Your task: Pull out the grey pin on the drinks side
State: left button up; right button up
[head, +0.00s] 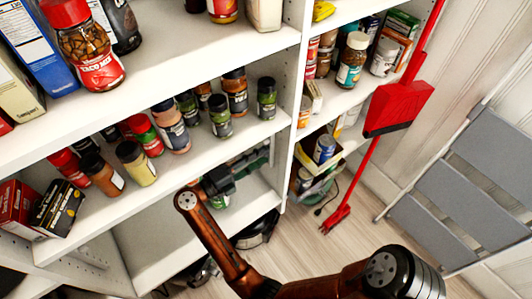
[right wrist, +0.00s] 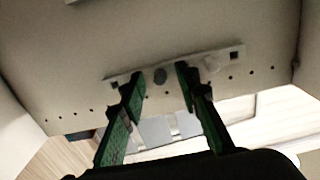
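My right gripper (head: 250,163) reaches in under the spice shelf of the white unit in the head view, partly covered by the shelf edge. In the right wrist view its two green-padded fingers (right wrist: 159,77) are open and stand apart. A small round grey pin (right wrist: 160,76) shows between the fingertips, set against a pale strip on the white panel (right wrist: 190,30). Whether the fingers touch it I cannot tell. The pin cannot be made out in the head view. My left gripper is not in view.
The spice shelf (head: 85,226) just above the right gripper carries several jars. To the right are side shelves with jars and cans, a red broom and dustpan (head: 398,108), and a grey folding step ladder (head: 484,165).

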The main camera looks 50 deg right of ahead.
jog(key=shift+c, duration=0.5)
grip_shut()
jog(key=shift+a, duration=0.1)
dwell(0.4)
jog(key=shift+b+v, duration=0.3)
jog(key=shift+v, duration=2.65)
